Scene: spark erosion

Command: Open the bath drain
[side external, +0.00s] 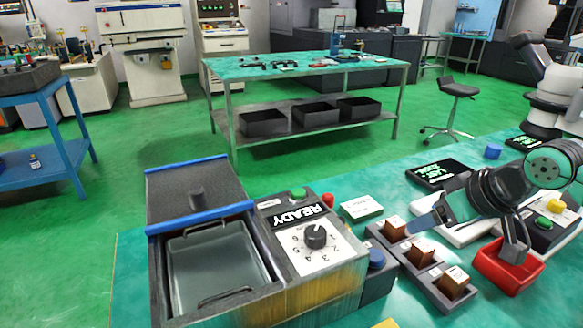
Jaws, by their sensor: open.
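The machine's bath (217,262) is an open tank at the lower left, with wire handles at its near and far ends. No drain is clearly marked. A blue round knob (376,258) sits on a dark block at the right side of the machine; I cannot tell if it works the drain.
A dark rack (440,290) holds brown-and-white blocks. A red tray (507,272) lies to its right.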

